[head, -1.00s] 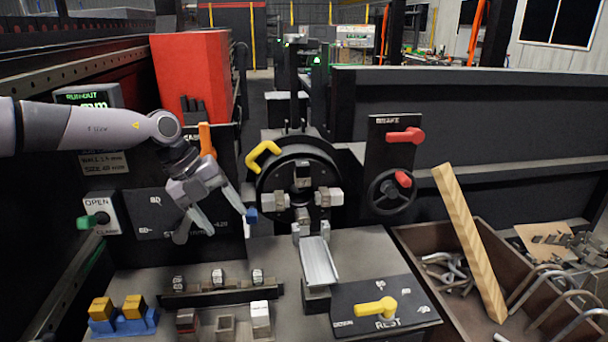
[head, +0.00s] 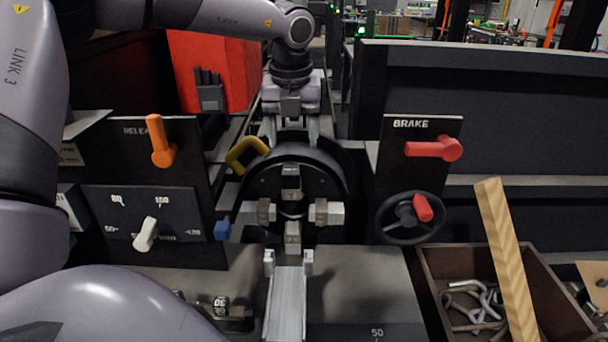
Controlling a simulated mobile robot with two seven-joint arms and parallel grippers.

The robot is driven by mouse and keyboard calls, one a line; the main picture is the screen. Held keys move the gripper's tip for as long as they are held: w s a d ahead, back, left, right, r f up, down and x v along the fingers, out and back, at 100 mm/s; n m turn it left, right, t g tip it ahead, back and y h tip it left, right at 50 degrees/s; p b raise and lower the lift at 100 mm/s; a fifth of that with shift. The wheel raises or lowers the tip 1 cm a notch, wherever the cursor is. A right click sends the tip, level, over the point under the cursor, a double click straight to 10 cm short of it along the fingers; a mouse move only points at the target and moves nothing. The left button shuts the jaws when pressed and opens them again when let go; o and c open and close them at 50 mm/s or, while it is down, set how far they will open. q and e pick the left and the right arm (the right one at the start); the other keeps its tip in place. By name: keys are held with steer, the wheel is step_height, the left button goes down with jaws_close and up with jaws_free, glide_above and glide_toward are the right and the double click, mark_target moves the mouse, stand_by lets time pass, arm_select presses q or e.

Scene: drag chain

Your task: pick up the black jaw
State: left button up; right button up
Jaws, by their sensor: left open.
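A round black chuck (head: 338,178) stands upright in the middle of the head view, with jaws around its centre. The top jaw (head: 291,183) is dark with a grey block, the left jaw (head: 264,212) is dark grey, and the right jaw (head: 328,212) and bottom jaw (head: 292,238) look lighter. I cannot tell for sure which one is the black jaw. My left gripper (head: 291,132) points down at the chuck's top rim, above the top jaw. Its two fingers are apart with nothing between them. My right gripper is not in view.
A yellow handle (head: 247,155) and a blue knob (head: 222,229) are left of the chuck. An orange lever (head: 160,143) is further left. A brake panel (head: 391,165) with red levers is at right. A metal chute (head: 287,300) lies below; a bin (head: 545,290) holds hooks and a wooden bar.

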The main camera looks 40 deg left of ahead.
mark_target(291, 169)
arm_select(q)
steer(key=f, duration=0.2)
steer(key=f+p, duration=0.1)
steer(key=f, duration=0.3)
steer(key=shift+s+a+f, duration=0.1)
steer(key=shift+a+f, duration=0.15)
steer(key=shift+f, duration=0.1)
steer(key=c, duration=1.3)
